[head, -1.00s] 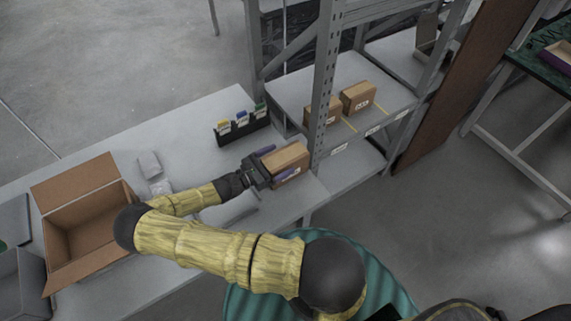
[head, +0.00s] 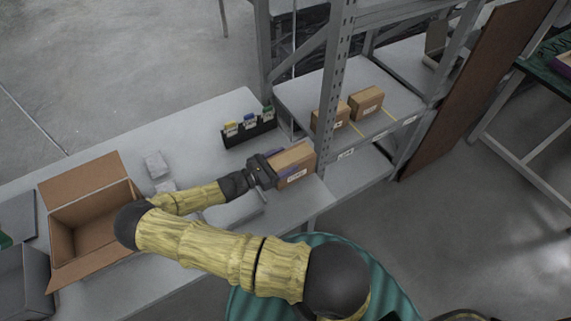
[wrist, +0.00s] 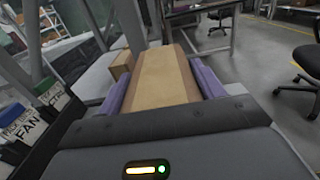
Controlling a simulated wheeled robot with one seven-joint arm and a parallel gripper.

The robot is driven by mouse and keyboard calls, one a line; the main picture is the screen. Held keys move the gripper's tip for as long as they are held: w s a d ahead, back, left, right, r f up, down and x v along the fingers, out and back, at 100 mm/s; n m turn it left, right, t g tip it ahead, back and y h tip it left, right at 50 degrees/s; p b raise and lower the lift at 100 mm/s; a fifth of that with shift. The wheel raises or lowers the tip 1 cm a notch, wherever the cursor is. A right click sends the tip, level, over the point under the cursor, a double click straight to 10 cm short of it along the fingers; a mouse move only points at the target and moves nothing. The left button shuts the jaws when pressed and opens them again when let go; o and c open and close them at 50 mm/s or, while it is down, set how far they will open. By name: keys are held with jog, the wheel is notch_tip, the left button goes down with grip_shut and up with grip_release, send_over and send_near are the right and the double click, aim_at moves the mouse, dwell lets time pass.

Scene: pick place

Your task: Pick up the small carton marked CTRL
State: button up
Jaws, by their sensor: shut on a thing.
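A small brown carton (head: 296,158) with a white label on its near side is at the right end of the grey table, beside the shelf post. The label print is too small to read. My gripper (head: 284,166) is shut on this carton, one purple finger along each long side. In the wrist view the carton (wrist: 165,75) lies lengthwise between the two fingers (wrist: 162,82). I cannot tell whether its underside touches the table. Two similar cartons, a left one (head: 329,117) and a right one (head: 367,101), stand on the shelf behind; their labels are unreadable here.
A metal shelf post (head: 333,120) stands close to the held carton's right. A black holder (head: 248,136) with labelled cards is behind the gripper. An open cardboard box (head: 92,222) sits at the table's left.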

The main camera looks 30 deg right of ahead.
notch_tip(320, 180, up, 9)
jog(key=shift+f+b, duration=0.15)
jog(key=shift+b, duration=0.35)
